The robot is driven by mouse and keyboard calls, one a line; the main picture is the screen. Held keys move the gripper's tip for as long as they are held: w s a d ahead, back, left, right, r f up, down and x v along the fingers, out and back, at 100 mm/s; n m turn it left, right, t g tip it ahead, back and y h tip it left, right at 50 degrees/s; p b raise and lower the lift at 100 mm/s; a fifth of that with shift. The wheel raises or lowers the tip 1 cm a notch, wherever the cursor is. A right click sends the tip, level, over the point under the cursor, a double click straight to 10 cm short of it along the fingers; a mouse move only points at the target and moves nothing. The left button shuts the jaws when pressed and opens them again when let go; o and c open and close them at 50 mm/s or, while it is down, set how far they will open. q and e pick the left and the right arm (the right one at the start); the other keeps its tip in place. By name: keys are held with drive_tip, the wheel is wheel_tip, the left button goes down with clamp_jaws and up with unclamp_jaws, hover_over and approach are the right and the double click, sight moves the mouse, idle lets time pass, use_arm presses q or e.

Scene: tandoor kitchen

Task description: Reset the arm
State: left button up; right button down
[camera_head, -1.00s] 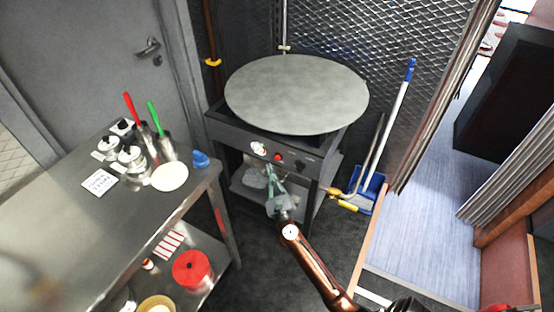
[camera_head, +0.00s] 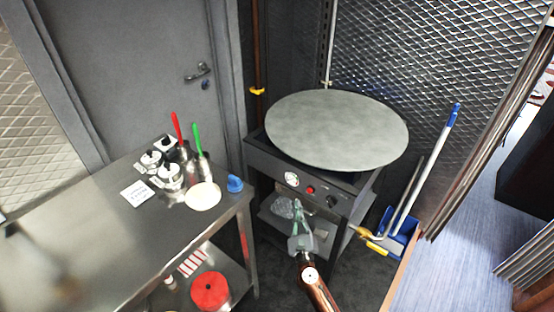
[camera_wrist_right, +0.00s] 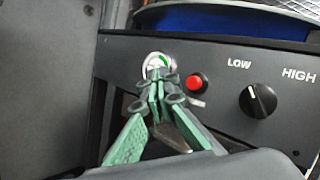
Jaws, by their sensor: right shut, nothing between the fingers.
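My right arm comes up from the bottom of the head view. Its gripper (camera_head: 297,208) is in front of the griddle stove, just below the control panel. The gripper is shut and empty. In the wrist view the green fingertips (camera_wrist_right: 159,84) come together in front of the round gauge or dial, left of the red button (camera_wrist_right: 197,82). I cannot tell whether they touch the panel. The black knob (camera_wrist_right: 258,101) stands to the right, with LOW and HIGH marked above it. My left gripper is not in view.
The stove carries a large round griddle plate (camera_head: 338,130). A steel table (camera_head: 85,245) with jars, red- and green-handled tools and a pale disc stands left. A blue dustpan (camera_head: 400,230) and broom lean at right. Bare floor shows between table and stove.

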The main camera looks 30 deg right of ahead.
drive_tip(key=shift+f, duration=0.1)
